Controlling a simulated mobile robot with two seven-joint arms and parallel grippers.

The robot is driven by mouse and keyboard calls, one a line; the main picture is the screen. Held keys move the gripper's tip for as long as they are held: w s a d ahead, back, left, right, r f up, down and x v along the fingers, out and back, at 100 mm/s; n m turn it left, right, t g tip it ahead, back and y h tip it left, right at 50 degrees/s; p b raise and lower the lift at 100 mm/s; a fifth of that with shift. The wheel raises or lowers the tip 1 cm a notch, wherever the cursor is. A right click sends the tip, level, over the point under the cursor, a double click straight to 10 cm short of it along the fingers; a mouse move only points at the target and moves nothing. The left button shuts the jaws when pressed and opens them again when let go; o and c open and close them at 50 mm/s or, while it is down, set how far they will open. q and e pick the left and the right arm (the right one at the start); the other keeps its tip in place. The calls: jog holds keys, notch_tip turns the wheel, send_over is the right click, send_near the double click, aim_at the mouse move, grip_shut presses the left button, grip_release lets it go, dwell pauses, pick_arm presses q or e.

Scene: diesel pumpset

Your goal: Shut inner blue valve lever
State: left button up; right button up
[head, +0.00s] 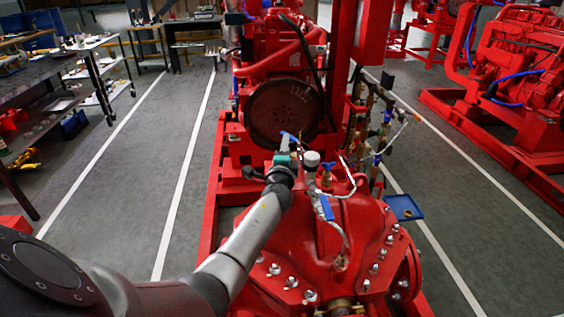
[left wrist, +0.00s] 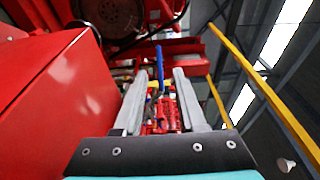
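A blue valve lever (head: 289,138) shows at the tip of my left gripper (head: 287,148) in the head view, above the red pump. In the left wrist view the two fingers of my left gripper (left wrist: 160,80) are apart, and a blue lever (left wrist: 159,62) shows upright between them in the picture. I cannot tell whether the fingers touch it. A second blue lever (head: 327,207) lies along the thin metal pipe nearer to me. A small blue valve handle (head: 328,168) sits beside the round gauge (head: 312,159). My right gripper is not in view.
The red pump casing (head: 350,235) with several bolts stands below and right of my left arm. A large dark flywheel (head: 284,110) is behind the gripper. A red box-like surface (left wrist: 60,100) is close on the left in the wrist view. Open floor (head: 130,200) lies to the left.

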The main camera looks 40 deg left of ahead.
pick_arm(q)
jog(key=p+v, duration=0.1)
jog(key=v, duration=0.9)
jog(key=shift+s+d+p, duration=0.2)
jog(key=shift+s+p, duration=0.1)
jog(key=shift+p, duration=0.1)
